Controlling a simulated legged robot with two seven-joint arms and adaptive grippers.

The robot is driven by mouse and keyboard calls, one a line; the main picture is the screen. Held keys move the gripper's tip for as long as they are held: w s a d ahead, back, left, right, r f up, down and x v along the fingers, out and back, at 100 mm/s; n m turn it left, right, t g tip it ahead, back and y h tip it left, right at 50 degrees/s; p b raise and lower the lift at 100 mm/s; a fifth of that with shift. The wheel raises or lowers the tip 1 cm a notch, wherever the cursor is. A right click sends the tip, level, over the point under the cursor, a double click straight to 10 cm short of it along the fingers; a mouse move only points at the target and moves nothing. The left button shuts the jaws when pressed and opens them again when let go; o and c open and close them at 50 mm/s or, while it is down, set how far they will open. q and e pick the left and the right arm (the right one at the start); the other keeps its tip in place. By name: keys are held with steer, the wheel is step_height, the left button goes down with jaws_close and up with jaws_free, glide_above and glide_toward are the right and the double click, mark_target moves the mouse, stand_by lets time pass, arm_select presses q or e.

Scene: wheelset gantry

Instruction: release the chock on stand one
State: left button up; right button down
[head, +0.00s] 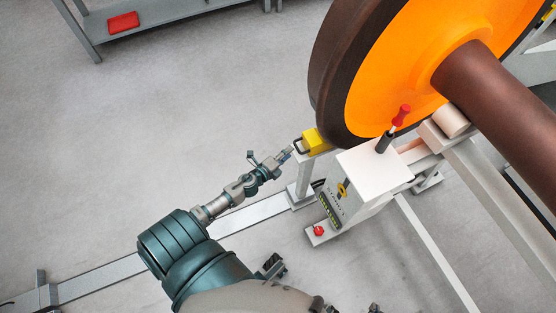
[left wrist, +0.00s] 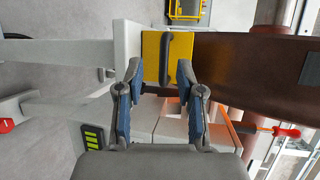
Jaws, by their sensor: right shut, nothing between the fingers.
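The yellow chock (head: 315,141) with its dark handle sits against the lower rim of the large wheel, on the stand by the white cabinet. In the left wrist view the yellow chock (left wrist: 178,58) is straight ahead, its dark handle (left wrist: 166,58) lying between the lines of the two fingers. My left gripper (head: 291,152) is just short of the handle. Its blue-padded fingers (left wrist: 159,76) are apart, with nothing clearly gripped. Only small dark parts of my right gripper (head: 375,308) seem to show at the bottom edge.
The wheel (head: 335,60) with orange face and brown axle (head: 490,100) fills the upper right. A white cabinet (head: 372,172) carries a red-handled lever (head: 402,115). A red button (head: 318,230) is low beside it. A red box (head: 123,22) lies on a far shelf.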

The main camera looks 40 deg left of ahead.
arm_select(q)
steer(key=v, duration=0.6)
steer(key=shift+s, duration=0.35)
